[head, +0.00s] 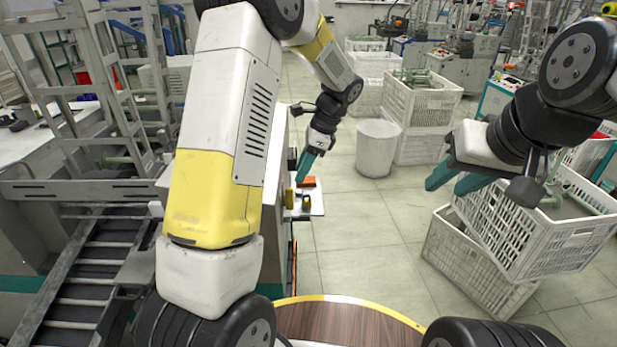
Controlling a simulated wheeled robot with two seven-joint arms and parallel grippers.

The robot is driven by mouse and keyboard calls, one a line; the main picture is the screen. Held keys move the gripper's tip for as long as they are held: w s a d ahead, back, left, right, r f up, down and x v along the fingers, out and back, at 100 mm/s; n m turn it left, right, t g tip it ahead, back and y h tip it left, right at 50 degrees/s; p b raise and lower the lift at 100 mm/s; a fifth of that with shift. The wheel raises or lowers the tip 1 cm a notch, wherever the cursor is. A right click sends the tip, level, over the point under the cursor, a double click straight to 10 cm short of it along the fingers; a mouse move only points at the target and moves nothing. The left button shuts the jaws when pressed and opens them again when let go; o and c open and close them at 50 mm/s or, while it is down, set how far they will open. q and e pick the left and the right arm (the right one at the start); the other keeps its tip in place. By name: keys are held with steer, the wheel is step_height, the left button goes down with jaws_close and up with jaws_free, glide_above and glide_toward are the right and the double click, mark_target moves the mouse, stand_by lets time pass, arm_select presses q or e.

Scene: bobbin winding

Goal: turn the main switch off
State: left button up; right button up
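My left gripper (306,163) points down beside the grey machine's side. Its teal fingers overlap from this angle, so I cannot tell whether they are open or shut. Just below the fingers, on and beside a small white ledge (317,206), are an orange part (307,182) and small yellow-and-black parts (306,202). One of these may be the main switch, but they are too small to tell, and so is its position. My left arm hides much of the machine. My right gripper (452,183) is open and empty, above the white crates at the right.
A white crate (540,250) rests on another crate (462,262) at the right, under my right gripper. A white bin (377,150) and more crates (420,105) stand farther back. The tiled floor (370,245) between machine and crates is clear.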

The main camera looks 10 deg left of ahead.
mark_target(292, 188)
arm_select(q)
steer(key=x, duration=0.6)
steer(key=shift+a+f, duration=0.1)
steer(key=shift+f, duration=0.15)
jaws_close()
